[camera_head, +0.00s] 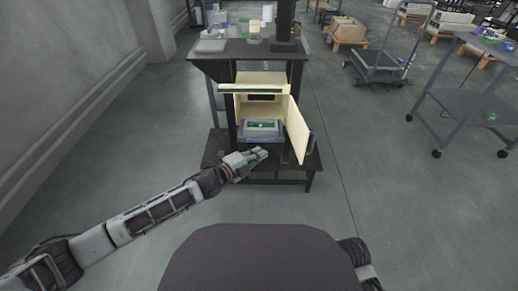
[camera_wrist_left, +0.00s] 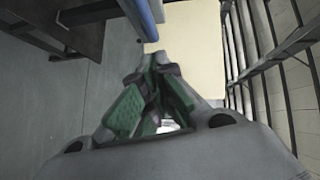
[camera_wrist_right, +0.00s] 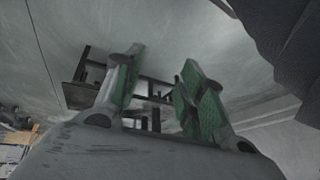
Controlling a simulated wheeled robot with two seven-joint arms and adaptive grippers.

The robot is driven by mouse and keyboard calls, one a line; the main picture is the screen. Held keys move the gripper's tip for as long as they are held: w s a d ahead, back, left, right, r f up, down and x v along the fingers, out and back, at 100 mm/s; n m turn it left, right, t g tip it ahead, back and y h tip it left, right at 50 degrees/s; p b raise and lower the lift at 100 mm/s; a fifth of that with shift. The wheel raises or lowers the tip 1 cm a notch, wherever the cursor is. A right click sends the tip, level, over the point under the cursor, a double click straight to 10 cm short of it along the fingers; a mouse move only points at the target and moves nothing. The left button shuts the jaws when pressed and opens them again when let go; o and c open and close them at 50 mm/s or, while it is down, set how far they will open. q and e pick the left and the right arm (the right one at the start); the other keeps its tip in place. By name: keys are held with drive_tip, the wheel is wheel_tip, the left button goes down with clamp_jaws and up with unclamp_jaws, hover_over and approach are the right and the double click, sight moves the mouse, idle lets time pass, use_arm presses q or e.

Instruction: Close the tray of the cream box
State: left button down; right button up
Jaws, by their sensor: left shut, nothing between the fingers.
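The cream box (camera_head: 242,106) stands on a low dark stand, its front open and its cream door (camera_head: 297,130) swung out to the right. The grey-blue tray (camera_head: 262,139) sits at the bottom of the opening and appears to stick out toward me, with a green item on it. My left gripper (camera_head: 262,153) is shut and empty, just in front of and below the tray; I cannot tell whether it touches. In the left wrist view its fingers (camera_wrist_left: 150,75) converge below a cream surface and a blue bar. My right gripper (camera_wrist_right: 158,80) is open and empty, away from the box.
A dark table (camera_head: 245,49) with several items stands above and behind the box. The low stand (camera_head: 298,170) has legs near my left gripper. A grey cart (camera_head: 465,110) and a trolley (camera_head: 383,68) are at right. Floor between is clear.

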use_arm(q)
drive_tip(key=shift+w+d+f+b, duration=0.15)
drive_tip(key=shift+w+b, duration=0.1)
drive_tip(key=shift+w, duration=0.45)
drive_tip(key=shift+w+a+f+b, duration=0.15)
drive_tip(key=shift+w+b, duration=0.1)
drive_tip(key=shift+w, duration=0.45)
drive_tip(key=shift+w+d+f+b, duration=0.15)
drive_tip(key=shift+w+b, duration=0.1)
drive_tip(key=shift+w, duration=0.45)
use_arm(e)
drive_tip(key=shift+w+a+f+t+y, duration=0.1)
drive_tip(key=shift+a+f, duration=0.05)
drive_tip(key=shift+f, duration=0.45)
drive_tip(key=shift+w+a+f+t+y, duration=0.1)
drive_tip(key=shift+a+f, duration=0.05)
drive_tip(key=shift+f, duration=0.4)
drive_tip(key=shift+w+a+f+t+y, duration=0.1)
drive_tip(key=shift+a+f, duration=0.05)
drive_tip(key=shift+f, duration=0.45)
drive_tip(key=shift+s, duration=0.15)
use_arm(q)
drive_tip(key=shift+w, duration=0.15)
